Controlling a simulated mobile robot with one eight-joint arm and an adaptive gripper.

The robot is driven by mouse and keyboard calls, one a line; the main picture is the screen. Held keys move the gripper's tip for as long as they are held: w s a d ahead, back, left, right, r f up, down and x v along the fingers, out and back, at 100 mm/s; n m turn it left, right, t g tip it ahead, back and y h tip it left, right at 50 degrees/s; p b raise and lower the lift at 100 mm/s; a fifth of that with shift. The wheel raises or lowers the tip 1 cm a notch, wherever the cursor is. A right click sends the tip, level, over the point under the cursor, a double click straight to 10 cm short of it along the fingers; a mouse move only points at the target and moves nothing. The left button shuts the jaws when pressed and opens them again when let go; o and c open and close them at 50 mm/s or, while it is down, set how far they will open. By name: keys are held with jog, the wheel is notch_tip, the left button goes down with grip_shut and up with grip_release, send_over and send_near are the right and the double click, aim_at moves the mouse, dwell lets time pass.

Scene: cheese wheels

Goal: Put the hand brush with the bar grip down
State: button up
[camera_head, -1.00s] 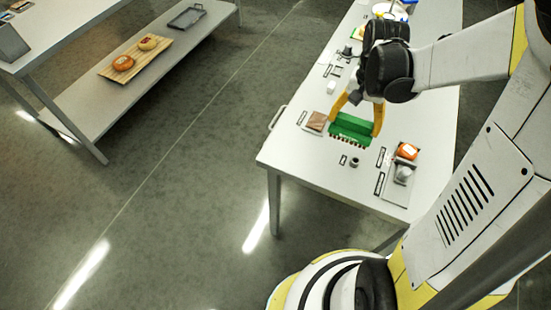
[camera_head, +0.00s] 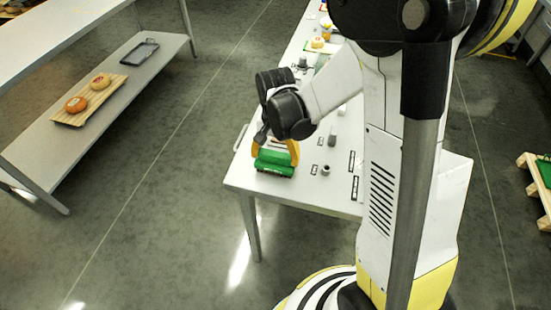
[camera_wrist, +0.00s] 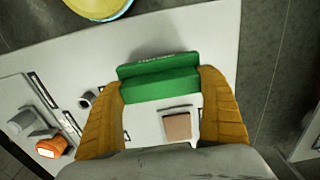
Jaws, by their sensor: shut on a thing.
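The green hand brush (camera_head: 275,163) is in my gripper (camera_head: 275,151), near the left front corner of the grey table (camera_head: 290,194). The yellow fingers are closed on its two ends, one at each side. In the wrist view the brush (camera_wrist: 160,77) lies level across the picture between the fingertips (camera_wrist: 160,92). Its bristles do not show clearly now. I cannot tell whether it touches the tabletop or hangs a little above it.
In the wrist view a brown block (camera_wrist: 177,127) lies on the table close to the brush. A small grey ring (camera_wrist: 87,100) and an orange labelled item (camera_wrist: 51,147) are to the left. A shelf with cheese wheels on a board (camera_head: 90,97) stands at far left.

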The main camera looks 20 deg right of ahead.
aim_at(276, 155)
jog(key=shift+r, duration=0.1)
jog(key=shift+s, duration=0.1)
jog(key=shift+f, duration=0.25)
jog(key=o, duration=1.2)
jog(key=shift+c, duration=0.2)
notch_tip(276, 155, up, 13)
jog(key=p, duration=0.4)
jog(key=s+r+n+t, duration=0.7)
jog(key=s+r, duration=0.2)
jog(key=s, duration=0.3)
jog(key=shift+s+r, duration=0.3)
jog(key=shift+r, duration=0.1)
